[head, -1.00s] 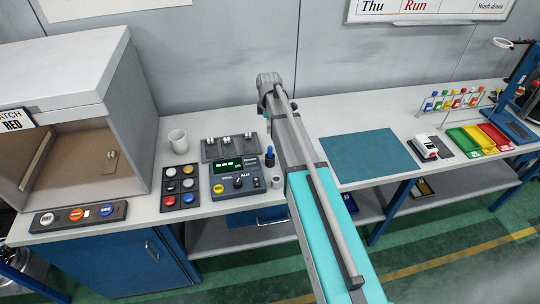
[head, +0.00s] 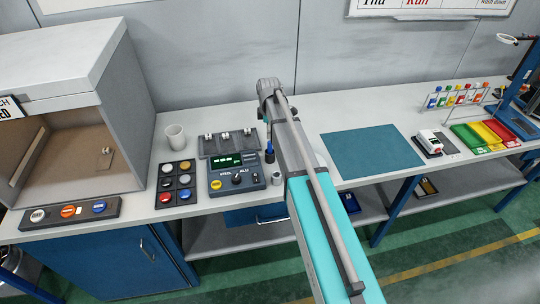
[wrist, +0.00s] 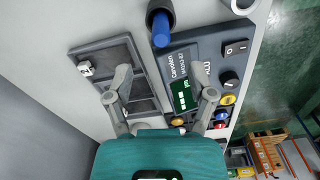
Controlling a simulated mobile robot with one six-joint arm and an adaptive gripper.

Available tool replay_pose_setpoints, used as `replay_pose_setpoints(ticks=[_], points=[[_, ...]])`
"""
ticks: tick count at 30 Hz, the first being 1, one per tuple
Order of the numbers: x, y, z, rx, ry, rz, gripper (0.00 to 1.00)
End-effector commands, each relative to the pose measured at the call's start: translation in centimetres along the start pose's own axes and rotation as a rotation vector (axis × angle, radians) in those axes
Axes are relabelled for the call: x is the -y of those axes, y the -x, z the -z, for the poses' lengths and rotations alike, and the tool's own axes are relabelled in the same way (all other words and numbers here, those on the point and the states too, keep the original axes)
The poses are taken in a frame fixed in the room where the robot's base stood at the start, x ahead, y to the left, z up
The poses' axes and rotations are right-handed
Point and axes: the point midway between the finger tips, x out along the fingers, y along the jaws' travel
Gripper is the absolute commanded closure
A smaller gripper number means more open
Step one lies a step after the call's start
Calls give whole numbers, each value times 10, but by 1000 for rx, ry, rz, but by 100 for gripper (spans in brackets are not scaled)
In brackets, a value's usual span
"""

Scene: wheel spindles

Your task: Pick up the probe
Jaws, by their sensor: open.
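The probe (head: 270,155), seen as a blue handle in a dark holder, stands on the bench at the right of the grey meter (head: 237,180). In the wrist view the probe (wrist: 161,28) is at the top, its blue end pointing toward the camera, beside the meter (wrist: 192,90). My gripper (wrist: 165,85) is open and empty, its two fingers spread above the meter and a dark tray. The probe lies beyond the fingertips, not between them. In the head view my arm largely hides the gripper.
A dark tray (head: 229,143) with small metal parts lies behind the meter. A button panel (head: 175,184) and a white cup (head: 175,137) are to the left. A small grey cup (head: 276,179) stands near the probe. A teal mat (head: 372,153) lies clear at right.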

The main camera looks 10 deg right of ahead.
Motion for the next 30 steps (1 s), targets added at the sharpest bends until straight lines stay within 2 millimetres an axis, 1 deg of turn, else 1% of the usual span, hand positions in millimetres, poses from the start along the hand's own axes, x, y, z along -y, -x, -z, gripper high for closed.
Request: replay_pose_setpoints(ticks=[1,9,14,26,30], points=[[0,-8,0,0,0,0,29],[0,-26,0,0,0,0,29],[0,-29,0,0,0,0,29],[0,-29,0,0,0,0,29],[0,-33,-1,0,0,0,29]])
